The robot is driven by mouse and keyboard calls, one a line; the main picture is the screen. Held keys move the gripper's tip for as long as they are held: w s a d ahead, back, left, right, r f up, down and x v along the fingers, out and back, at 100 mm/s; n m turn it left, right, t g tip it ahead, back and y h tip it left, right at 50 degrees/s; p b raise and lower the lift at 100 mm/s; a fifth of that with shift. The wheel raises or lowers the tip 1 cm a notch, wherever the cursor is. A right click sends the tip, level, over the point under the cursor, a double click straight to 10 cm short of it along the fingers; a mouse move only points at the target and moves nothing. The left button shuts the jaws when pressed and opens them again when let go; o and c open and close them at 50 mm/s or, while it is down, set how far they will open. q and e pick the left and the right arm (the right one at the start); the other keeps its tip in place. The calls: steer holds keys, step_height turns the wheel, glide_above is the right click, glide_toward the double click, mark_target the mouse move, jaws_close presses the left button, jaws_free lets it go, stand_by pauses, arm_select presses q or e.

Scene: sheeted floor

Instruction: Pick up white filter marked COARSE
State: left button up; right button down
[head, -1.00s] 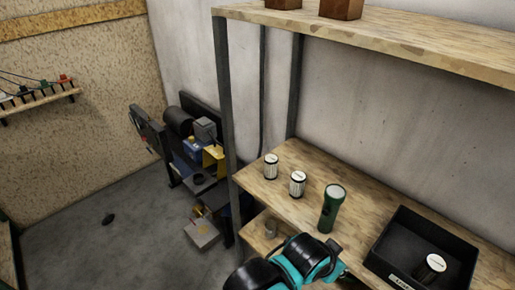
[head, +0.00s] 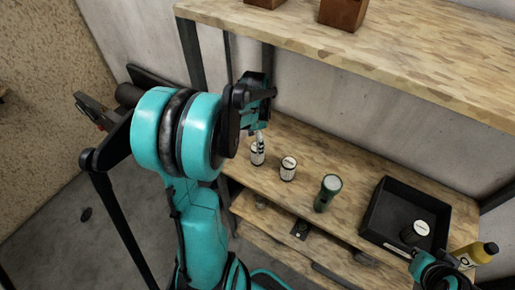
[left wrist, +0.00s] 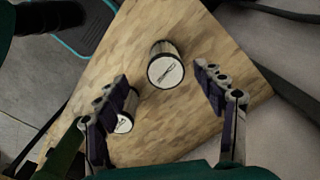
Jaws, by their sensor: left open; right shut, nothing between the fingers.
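Two white filters with dark bands stand on the wooden shelf: the left one (head: 257,156) and one to its right (head: 288,169). A third filter (head: 416,231) is in the black tray. No lettering is readable in the head view. My left gripper (head: 262,141) is open above the left filter, partly covering it. In the left wrist view, a filter (left wrist: 166,70) with a dark mark on its white top shows between and beyond the open fingers (left wrist: 163,80). Another filter (left wrist: 124,124) is partly hidden by the left finger. My right gripper is not clearly visible.
A green flashlight (head: 327,194) stands right of the two filters. An upper shelf (head: 370,45) overhangs the back. Part of my arm is at the bottom right.

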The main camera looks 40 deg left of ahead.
arm_select(q)
steer(key=f, duration=0.2)
steer(key=f+b, duration=0.1)
steer(key=f, duration=0.2)
steer(key=w+f, duration=0.1)
steer(key=f, duration=0.1)
steer(key=shift+w+a+f+b, duration=0.1)
steer(key=shift+f+b, duration=0.15)
steer(key=shift+b, duration=0.05)
steer(key=shift+f, duration=0.2)
steer(key=c, duration=1.3)
